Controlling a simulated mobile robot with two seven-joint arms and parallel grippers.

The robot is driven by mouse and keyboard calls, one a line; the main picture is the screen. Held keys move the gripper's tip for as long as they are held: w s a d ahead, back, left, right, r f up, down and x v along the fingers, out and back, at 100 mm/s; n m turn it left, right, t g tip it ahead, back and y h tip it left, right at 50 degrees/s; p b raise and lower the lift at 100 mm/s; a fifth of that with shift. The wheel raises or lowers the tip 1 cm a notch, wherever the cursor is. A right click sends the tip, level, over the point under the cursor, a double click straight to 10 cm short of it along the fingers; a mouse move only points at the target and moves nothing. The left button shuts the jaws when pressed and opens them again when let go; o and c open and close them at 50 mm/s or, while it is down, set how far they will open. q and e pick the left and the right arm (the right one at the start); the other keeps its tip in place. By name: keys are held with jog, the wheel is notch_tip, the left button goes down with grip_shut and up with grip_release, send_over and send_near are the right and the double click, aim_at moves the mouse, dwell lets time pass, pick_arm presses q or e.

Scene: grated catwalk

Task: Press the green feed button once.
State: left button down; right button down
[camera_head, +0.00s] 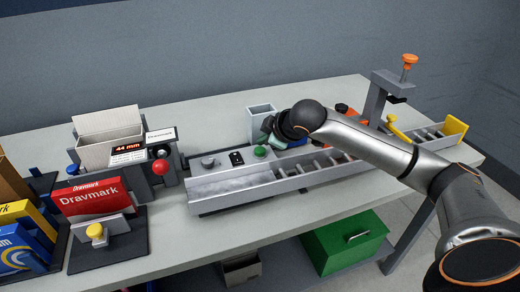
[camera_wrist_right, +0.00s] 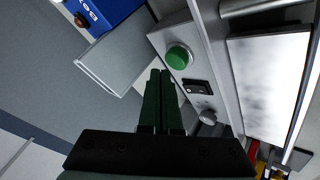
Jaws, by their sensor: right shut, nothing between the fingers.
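The green feed button (camera_head: 261,152) sits on the grey control panel of the conveyor, next to a black rocker switch (camera_head: 236,158) and a grey knob (camera_head: 208,162). In the right wrist view the green button (camera_wrist_right: 179,57) shows clearly, with the rocker switch (camera_wrist_right: 197,87) and knob (camera_wrist_right: 207,117) beside it. My right gripper (camera_head: 268,128) is near the button in the head view, partly hidden by my wrist. In the wrist view its dark green fingers (camera_wrist_right: 160,74) are together and empty, tips pointing toward the button's side. Contact with it is not visible. My left gripper is not in view.
A grey open bin (camera_head: 262,109) stands behind the panel. The roller conveyor (camera_head: 315,167) runs right to a post with an orange knob (camera_head: 409,60) and yellow stops (camera_head: 455,126). At left are a red Dravmark box (camera_head: 92,197) and a red ball lever (camera_head: 161,167).

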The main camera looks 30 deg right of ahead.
jog(key=shift+f, duration=0.1)
jog(key=shift+f, duration=0.3)
jog(key=shift+f, duration=0.25)
dwell(0.5)
